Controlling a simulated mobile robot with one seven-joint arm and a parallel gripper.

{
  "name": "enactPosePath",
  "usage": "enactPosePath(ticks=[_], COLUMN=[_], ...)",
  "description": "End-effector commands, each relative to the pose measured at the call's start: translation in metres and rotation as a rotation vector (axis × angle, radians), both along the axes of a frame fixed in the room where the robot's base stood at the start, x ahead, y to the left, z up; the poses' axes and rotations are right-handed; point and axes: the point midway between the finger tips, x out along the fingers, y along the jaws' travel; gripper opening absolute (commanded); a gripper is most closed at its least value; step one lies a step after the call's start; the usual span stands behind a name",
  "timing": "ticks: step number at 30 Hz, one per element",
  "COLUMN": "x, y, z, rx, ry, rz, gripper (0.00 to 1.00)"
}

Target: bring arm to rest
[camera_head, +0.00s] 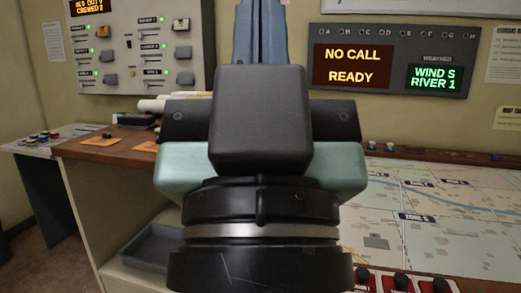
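My arm's end fills the middle of the head view, seen from behind. My gripper (262,125) shows as a black block with a wide black bar and pale teal parts on both sides, above a black wrist with a silver ring. Its fingertips are hidden behind its own body. I cannot tell whether it is open or shut, or whether it holds anything. It appears in front of the desk and the map table (440,215), hiding part of both.
A switch panel (125,45) is on the wall at left. A display board (395,65) reads "NO CALL READY". Red-based black knobs (400,280) line the near edge. A grey tray (150,248) lies low at left.

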Motion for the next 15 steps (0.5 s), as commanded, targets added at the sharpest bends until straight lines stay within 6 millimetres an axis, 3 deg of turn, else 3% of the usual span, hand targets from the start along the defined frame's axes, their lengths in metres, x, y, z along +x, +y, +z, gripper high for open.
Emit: enactPosePath(ticks=[1, 6, 12, 15], x=[0.000, 0.001, 0.001, 0.001], y=[0.000, 0.000, 0.001, 0.001], z=[0.033, 0.084, 0.130, 0.141], rx=[0.000, -0.001, -0.001, -0.001], ry=[0.001, 0.001, 0.002, 0.002], rz=[0.000, 0.001, 0.001, 0.001], gripper=[0.00, 0.00, 0.00, 0.00])
